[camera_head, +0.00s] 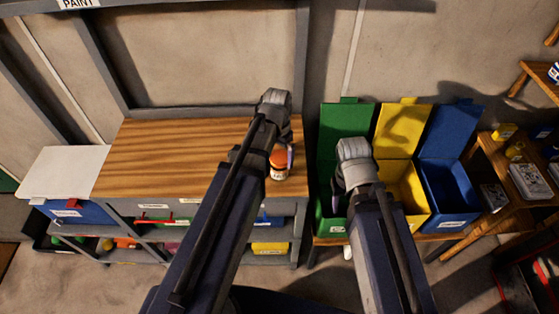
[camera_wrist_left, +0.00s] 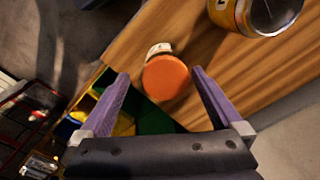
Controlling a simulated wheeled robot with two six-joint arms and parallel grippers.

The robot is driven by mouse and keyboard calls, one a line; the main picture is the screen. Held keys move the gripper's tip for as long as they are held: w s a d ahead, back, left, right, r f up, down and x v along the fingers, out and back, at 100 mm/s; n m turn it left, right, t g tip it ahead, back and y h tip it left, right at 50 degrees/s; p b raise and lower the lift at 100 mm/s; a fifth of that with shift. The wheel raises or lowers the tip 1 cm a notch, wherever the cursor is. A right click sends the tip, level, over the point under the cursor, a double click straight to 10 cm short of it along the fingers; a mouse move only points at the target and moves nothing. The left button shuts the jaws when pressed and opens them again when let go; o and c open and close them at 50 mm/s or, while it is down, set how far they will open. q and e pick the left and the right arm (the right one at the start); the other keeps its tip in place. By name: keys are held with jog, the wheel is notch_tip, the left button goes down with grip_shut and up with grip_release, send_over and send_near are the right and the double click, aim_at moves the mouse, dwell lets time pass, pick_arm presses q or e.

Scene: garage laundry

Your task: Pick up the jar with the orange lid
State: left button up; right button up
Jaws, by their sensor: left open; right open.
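The jar with the orange lid (camera_head: 279,164) stands upright near the right end of the wooden worktop (camera_head: 165,155). My left gripper (camera_head: 280,158) is at the jar, with one purple finger showing just right of the lid; the arm hides the rest. In the left wrist view the orange lid (camera_wrist_left: 166,78) lies between the two spread fingertips (camera_wrist_left: 160,76), with gaps on both sides. I cannot tell how far the fingers are above the jar. My right gripper (camera_head: 339,190) is open and empty in front of the green bin, its fingers partly hidden.
A yellow can (camera_wrist_left: 243,14) stands on the worktop close to the jar in the left wrist view. Green (camera_head: 345,120), yellow (camera_head: 404,125) and blue (camera_head: 449,185) lidded bins stand right of the worktop. The worktop's left part is clear.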

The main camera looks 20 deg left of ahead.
pick_arm(q)
jog(key=shift+w+d+m, duration=0.1)
jog(key=shift+w+m, duration=0.7)
jog(key=shift+w, duration=0.35)
jog(key=shift+f, duration=0.2)
jog(key=f+b, duration=0.7)
jog(key=b, duration=0.1)
jog(key=shift+s+f, duration=0.2)
jog(key=shift+f, duration=0.15)
jog(key=shift+r, duration=0.1)
jog(key=c, duration=1.5)
